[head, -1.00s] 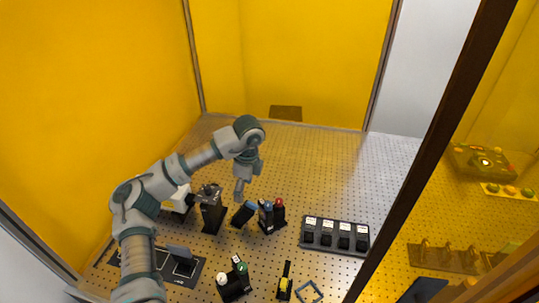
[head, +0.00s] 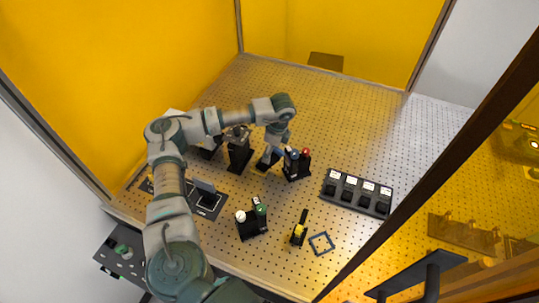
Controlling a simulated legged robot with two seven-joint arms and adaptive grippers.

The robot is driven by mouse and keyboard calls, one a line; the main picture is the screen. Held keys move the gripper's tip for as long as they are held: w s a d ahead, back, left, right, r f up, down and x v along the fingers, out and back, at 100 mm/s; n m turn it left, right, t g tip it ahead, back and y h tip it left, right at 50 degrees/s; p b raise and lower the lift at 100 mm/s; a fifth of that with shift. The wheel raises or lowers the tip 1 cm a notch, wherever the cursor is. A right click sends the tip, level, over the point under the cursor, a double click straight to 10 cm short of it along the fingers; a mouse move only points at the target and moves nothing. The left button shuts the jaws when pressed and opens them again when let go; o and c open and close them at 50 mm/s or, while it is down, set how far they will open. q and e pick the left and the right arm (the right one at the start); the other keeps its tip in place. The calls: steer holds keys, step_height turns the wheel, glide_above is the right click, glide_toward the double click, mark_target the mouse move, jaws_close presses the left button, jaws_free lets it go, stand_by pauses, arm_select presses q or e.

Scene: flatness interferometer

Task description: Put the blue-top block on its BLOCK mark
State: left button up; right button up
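My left gripper (head: 273,147) points down beside a dark block with a blue top (head: 268,158), which looks tilted. The gripper's fingertips are tiny and partly merge with the block, so I cannot tell whether they touch it or how far they are open. A dark holder (head: 297,168) just to the right carries a blue-topped piece (head: 292,152) and a red-topped piece (head: 305,153). A blue square outline (head: 321,243) lies flat on the board at the front. No BLOCK lettering is readable. My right gripper is out of view.
A dark rack (head: 358,192) with several labelled slots lies to the right. A stand (head: 252,226) with white and green tops and a yellow-and-black tool (head: 299,232) are at the front. A tall dark post (head: 238,157) stands left of the gripper. The back of the perforated board (head: 330,105) is clear.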

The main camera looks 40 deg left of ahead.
arm_select(q)
steer(key=f, duration=0.3)
steer(key=shift+s+a, duration=0.15)
steer(key=shift+a, duration=0.1)
steer(key=shift+a+f, duration=0.35)
steer(key=shift+d, duration=0.25)
jaws_close()
steer(key=shift+a+r+p, duration=0.1)
steer(key=shift+r+p, duration=0.65)
steer(key=shift+r, duration=0.25)
steer(key=shift+r+p, duration=0.9)
steer(key=shift+r, duration=0.45)
steer(key=shift+r+p, duration=0.55)
steer(key=shift+r, duration=0.3)
